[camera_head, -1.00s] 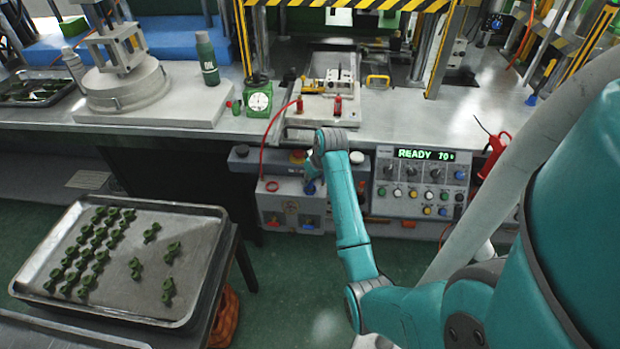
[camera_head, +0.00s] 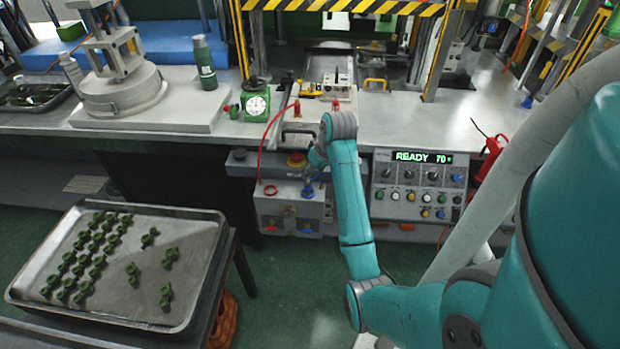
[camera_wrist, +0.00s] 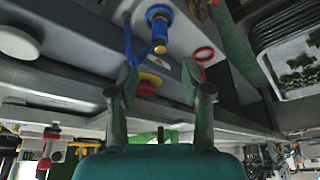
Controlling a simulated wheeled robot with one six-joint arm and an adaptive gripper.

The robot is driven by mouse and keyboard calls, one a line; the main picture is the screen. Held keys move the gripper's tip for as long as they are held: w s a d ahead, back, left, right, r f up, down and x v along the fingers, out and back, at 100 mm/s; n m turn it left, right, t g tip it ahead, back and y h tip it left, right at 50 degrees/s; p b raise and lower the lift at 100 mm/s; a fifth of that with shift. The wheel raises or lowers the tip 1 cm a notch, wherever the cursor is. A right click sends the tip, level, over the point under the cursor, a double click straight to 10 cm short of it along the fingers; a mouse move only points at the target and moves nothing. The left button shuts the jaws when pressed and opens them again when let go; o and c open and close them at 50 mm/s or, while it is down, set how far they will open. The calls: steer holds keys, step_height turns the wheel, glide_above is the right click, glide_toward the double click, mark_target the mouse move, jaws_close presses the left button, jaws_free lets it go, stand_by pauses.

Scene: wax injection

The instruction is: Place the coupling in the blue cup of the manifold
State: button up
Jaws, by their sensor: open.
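The manifold (camera_head: 283,207) is a light grey box at the front of the bench. Its blue cup (camera_head: 307,191) is on top, right of a red ring (camera_head: 270,190). In the wrist view the blue cup (camera_wrist: 159,13) is at the top, beyond my fingertips. A slim blue piece with a yellow tip (camera_wrist: 160,47) shows at that cup; it may be the coupling, but I cannot tell whether it is seated. My gripper (camera_wrist: 160,82) is open, with nothing between its fingers. In the head view my arm's end partly hides it near the cup.
A red-and-yellow button (camera_head: 297,160) is behind the blue cup and shows between my fingers in the wrist view. A control panel (camera_head: 418,185) stands to the right. A red hose (camera_head: 268,140) arches at the left. A tray (camera_head: 195,300) of green parts is front left.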

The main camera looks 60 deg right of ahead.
steer(key=d+v, duration=0.1)
steer(key=v, duration=0.3)
steer(key=w+a+f+t, duration=0.2)
steer(key=a+f, duration=1)
steer(key=a, duration=0.3)
steer(key=s+a+f+n+t+h, duration=0.1)
steer(key=s+a+f, duration=0.15)
steer(key=a, duration=0.45)
steer(key=s+a+f+t, duration=0.1)
steer(key=s+a+f, duration=0.15)
steer(key=a, duration=0.35)
steer(key=s+a+r+n+t, duration=0.2)
steer(key=s+a+r+t, duration=0.1)
steer(key=s+a, duration=0.75)
steer(key=s+a+r+n+t+y, duration=0.1)
steer(key=s+a+r, duration=0.4)
steer(key=s+r, duration=0.7)
steer(key=s+t+y, duration=0.1)
steer(key=t, duration=0.1)
steer(key=shift+a+r+n+t+y, duration=0.15)
steer(key=shift+a+n+t+y, duration=0.15)
steer(key=shift+y, duration=0.1)
